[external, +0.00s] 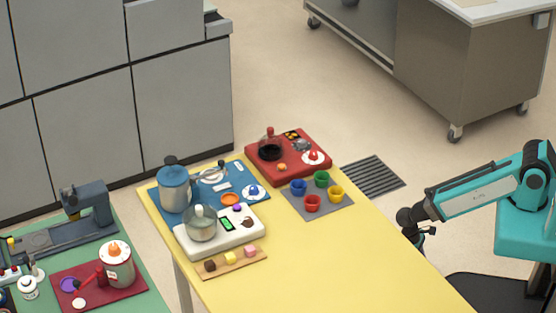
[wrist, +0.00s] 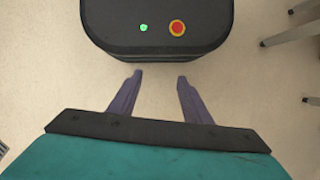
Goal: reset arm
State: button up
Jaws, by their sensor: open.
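My gripper (wrist: 157,78) shows in the wrist view with its two purple-grey fingers apart and nothing between them. It points down over bare floor, next to my black base with a green light and a red button. In the external view my teal and white arm is at the right, folded out toward the table. My gripper (external: 424,240) hangs at its end, to the right of the yellow table (external: 370,255) and clear of it. The fingers are small and dark there.
The yellow table holds a red tray (external: 318,170) with a dark-filled flask, a grey mat (external: 296,208) with coloured cups, a blue mat (external: 168,213) with a pot, a white scale (external: 190,248) and a wooden board (external: 216,271). A green table (external: 125,270) stands left. A floor grate (external: 372,176) lies behind.

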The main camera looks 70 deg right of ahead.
jog(key=s+a+n+g+p, duration=0.1)
jog(key=s+n, duration=0.1)
jog(key=s, duration=0.5)
jog(key=shift+a+r+h+p, duration=0.3)
jog(key=shift+a+h+p, duration=0.05)
jog(key=shift+a+h, duration=0.05)
jog(key=shift+o, duration=0.2)
jog(key=shift+w, duration=0.15)
dwell(1.7)
